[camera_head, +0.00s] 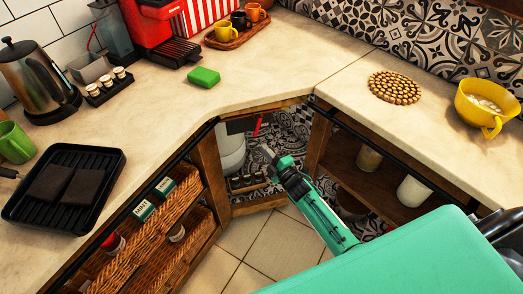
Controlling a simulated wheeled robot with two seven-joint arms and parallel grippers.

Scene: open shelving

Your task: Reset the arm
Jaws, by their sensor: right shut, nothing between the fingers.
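My right arm is green and comes in from the lower right. Its gripper (267,151) is shut and empty, in front of the open corner shelf (262,204) below the counter. It points up and to the left, toward the corner opening. It is apart from everything on the counter. My left gripper is out of view.
A green sponge (204,77), a wooden tray (236,38) with cups and a red coffee machine (165,30) stand on the left counter. A black grill pan (65,187) is at the left.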

